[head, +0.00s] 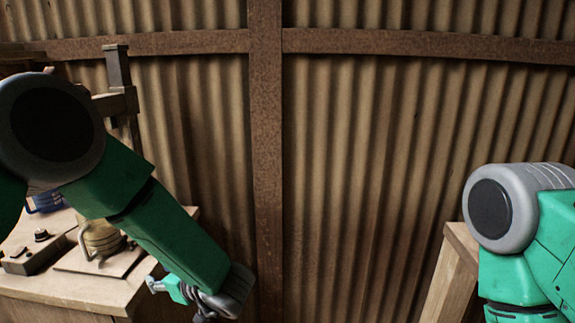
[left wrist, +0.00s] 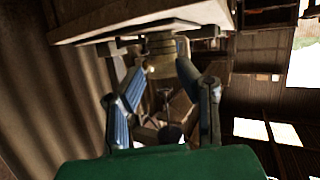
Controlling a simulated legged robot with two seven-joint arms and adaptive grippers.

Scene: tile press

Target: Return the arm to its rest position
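My left arm comes in from the left in the head view and slopes down to the right across the bench's right end. My left gripper (head: 172,289) is at the lower middle, beside the bench's right edge, partly hidden by my forearm. In the left wrist view the two blue-padded fingers of the left gripper (left wrist: 161,76) stand apart with nothing held between them. My right arm (head: 525,245) shows at the right edge of the head view; its gripper is out of view.
A wooden bench (head: 75,291) at the left bears a brass-coloured cylinder (head: 102,238) and a small dark box with a knob (head: 40,251). An upright metal post (head: 118,68) stands behind. A wooden piece (head: 451,280) is by my right arm. A corrugated wall (head: 350,150) closes the back.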

